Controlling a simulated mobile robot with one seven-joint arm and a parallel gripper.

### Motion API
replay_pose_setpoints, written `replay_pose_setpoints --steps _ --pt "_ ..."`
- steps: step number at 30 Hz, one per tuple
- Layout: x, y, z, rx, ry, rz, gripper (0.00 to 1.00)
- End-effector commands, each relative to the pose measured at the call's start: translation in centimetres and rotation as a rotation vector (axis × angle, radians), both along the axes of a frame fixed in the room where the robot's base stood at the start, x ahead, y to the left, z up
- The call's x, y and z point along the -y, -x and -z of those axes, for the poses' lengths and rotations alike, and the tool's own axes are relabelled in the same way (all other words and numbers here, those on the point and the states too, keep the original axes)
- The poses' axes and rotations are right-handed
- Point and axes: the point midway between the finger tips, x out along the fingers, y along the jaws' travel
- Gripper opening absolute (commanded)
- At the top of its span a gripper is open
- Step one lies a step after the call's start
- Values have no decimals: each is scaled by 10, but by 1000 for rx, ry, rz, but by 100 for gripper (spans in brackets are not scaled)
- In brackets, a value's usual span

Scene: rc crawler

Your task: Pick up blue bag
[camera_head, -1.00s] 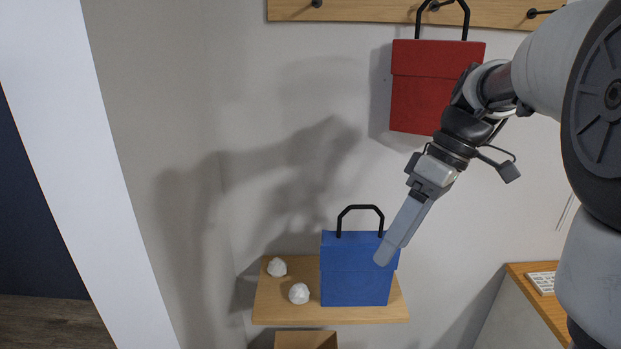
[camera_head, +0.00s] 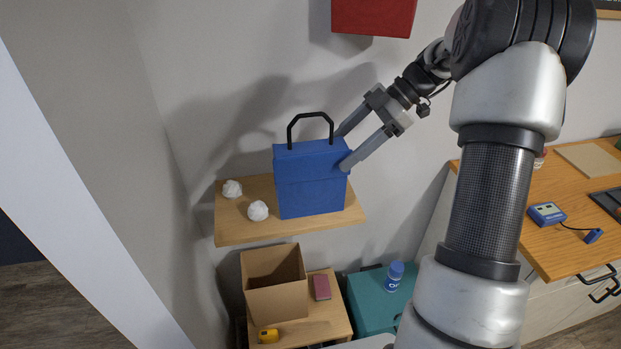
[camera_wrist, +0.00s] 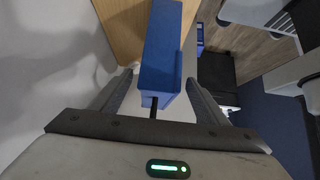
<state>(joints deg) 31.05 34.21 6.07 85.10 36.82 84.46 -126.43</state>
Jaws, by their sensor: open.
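The blue bag (camera_head: 311,180) stands upright on a wooden wall shelf (camera_head: 245,228), with its black handle up. It also shows in the wrist view (camera_wrist: 162,55), lying between the two fingers, with part of the black handle near them. My gripper (camera_head: 341,150) is open at the bag's upper right side. One finger reaches along the bag's back edge and the other along its front right edge. In the wrist view my gripper (camera_wrist: 160,80) has its fingers spread on either side of the bag. I cannot tell whether either finger touches it.
Two white crumpled balls (camera_head: 232,188) (camera_head: 258,211) lie on the shelf left of the bag. A red bag (camera_head: 374,14) hangs above. Below are an open cardboard box (camera_head: 278,303) and a teal box (camera_head: 368,303). A wooden desk (camera_head: 535,235) stands at right.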

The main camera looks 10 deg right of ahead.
Motion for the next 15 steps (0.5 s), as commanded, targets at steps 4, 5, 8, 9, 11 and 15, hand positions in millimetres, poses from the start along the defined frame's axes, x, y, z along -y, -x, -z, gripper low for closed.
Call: replay_pose_setpoints --steps 4,5,8,9,11,15 --pt "-17 0 16 -3 0 -1 69" --pt "-18 0 18 -2 1 -1 69" --pt "-22 0 22 -1 1 1 69" --pt "-24 0 23 -1 1 0 69" --pt "-28 -1 26 -1 0 -1 69" --pt "-44 -3 40 -4 1 -2 69"
